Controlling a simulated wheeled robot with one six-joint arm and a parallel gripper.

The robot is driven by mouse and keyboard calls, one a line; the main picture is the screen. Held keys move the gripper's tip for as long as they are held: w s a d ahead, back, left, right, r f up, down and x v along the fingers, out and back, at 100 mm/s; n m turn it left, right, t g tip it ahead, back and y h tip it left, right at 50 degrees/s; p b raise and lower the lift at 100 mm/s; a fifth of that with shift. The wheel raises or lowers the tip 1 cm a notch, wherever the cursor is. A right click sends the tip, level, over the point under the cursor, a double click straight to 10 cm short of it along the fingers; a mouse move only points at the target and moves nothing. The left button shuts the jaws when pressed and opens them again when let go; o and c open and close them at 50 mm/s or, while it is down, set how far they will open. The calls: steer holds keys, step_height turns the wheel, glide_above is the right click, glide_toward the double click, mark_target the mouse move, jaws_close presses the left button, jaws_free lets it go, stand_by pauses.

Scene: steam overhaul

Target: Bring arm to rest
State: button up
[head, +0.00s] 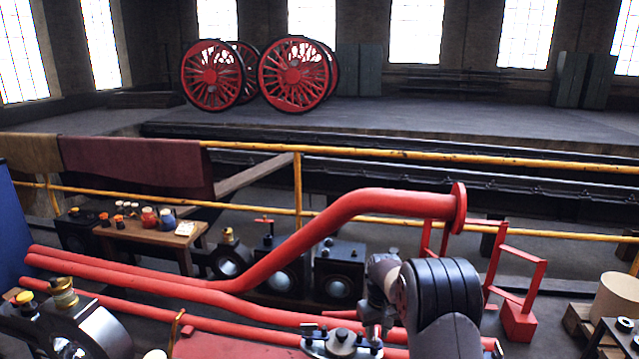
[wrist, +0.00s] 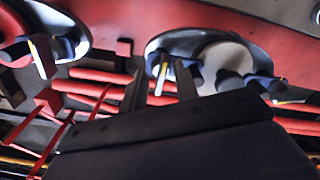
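My arm rises at the lower right of the head view, with a dark ribbed link and a grey wrist. My gripper's fingers cannot be made out there. In the wrist view my gripper (wrist: 160,78) shows two dark fingers standing apart. Nothing is held between them. Red pipes and a round silver fitting (wrist: 208,52) with blue-grey clamps show beyond the fingertips. I cannot tell how far away they are.
Red pipes (head: 130,270) run across the front, and a thick one (head: 350,205) bends up near my arm. A red frame (head: 517,320) stands to its right. A yellow railing (head: 400,155) crosses behind. A wooden bench (head: 150,233) holds small jars at left.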

steer(key=shift+n, duration=1.6)
steer(key=shift+d, duration=0.1)
